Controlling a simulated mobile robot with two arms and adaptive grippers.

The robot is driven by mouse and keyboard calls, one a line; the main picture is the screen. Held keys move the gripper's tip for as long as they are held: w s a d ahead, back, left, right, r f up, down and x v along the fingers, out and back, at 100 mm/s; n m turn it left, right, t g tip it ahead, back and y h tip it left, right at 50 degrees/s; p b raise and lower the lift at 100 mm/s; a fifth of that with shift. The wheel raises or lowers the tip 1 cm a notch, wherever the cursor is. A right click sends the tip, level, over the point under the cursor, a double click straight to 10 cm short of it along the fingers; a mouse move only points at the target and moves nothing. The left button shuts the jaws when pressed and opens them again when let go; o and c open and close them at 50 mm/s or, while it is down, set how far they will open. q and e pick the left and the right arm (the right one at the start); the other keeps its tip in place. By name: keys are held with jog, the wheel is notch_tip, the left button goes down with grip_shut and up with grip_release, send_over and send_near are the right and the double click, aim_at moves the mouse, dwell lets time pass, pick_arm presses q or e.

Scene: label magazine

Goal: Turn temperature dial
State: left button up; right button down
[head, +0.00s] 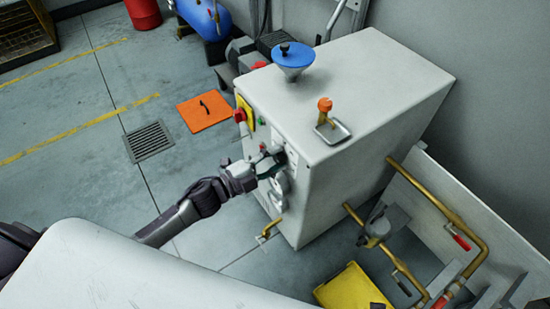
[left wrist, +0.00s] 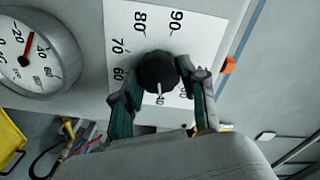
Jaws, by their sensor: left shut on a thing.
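The temperature dial (left wrist: 157,68) is a round black knob with a white pointer mark, on a white scale plate (left wrist: 190,45) with numbers such as 60, 70, 80 and 90. The mark points toward the bottom of the left wrist view, near a partly hidden number. My left gripper (left wrist: 163,88) is shut on the dial, one finger on each side. In the head view the left gripper (head: 275,161) is at the front face of the grey cabinet (head: 350,110) and mostly hides the dial. My right gripper is not in view.
A round gauge (left wrist: 38,58) sits beside the scale plate. A red knob on a yellow plate (head: 243,113) is further left on the cabinet front. A blue funnel (head: 290,56) and an orange-handled valve (head: 325,106) are on top. Brass pipes (head: 440,205) run at the right.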

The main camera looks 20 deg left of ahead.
pick_arm(q)
jog(key=shift+f, duration=0.1)
dwell(0.3)
jog(key=o, duration=1.1)
jog(key=shift+o, duration=0.2)
jog(key=v, duration=1.2)
